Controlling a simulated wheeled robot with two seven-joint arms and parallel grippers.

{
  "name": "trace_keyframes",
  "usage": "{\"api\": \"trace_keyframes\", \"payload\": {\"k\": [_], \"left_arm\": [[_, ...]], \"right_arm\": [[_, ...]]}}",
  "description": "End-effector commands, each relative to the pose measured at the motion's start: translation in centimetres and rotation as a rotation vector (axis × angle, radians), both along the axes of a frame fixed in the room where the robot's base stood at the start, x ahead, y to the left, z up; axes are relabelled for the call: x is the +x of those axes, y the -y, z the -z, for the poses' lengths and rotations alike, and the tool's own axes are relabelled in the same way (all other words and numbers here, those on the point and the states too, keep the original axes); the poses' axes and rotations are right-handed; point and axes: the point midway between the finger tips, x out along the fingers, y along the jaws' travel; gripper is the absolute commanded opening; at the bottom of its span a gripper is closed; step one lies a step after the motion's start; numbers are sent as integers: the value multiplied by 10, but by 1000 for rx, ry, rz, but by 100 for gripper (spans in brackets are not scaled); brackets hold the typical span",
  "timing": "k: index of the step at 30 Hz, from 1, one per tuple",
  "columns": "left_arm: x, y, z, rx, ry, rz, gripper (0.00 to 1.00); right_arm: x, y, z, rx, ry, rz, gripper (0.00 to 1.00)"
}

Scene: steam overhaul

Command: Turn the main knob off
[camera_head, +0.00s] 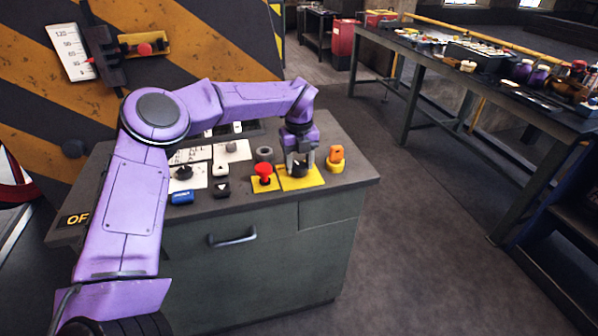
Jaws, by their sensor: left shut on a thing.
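The main knob (299,170) is a dark knob on a yellow plate (309,184) at the right part of the grey control cabinet's top (350,178). My left gripper (300,165) points down over it, with its fingers around the knob and shut on it. The gripper partly hides the knob, so I cannot read which way it points. My right gripper is not in view.
Beside the knob stand a red button (263,171) on the left and an orange switch (336,154) on the right. A blue piece (181,197) lies further left. A long workbench (430,68) with tools stands at the right; the floor between is clear.

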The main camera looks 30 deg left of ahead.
Motion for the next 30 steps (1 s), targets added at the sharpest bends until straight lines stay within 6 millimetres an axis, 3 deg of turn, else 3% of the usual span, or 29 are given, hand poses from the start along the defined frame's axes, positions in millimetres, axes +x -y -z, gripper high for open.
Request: {"api": "trace_keyframes", "payload": {"k": [1, 12, 30], "left_arm": [[1, -1, 4, 1, 7, -44, 22], [1, -1, 3, 1, 7, -360, 22], [1, -1, -2, 1, 7, -578, 22]], "right_arm": [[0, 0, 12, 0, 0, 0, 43], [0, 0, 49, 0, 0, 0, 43], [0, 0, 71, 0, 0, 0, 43]]}}
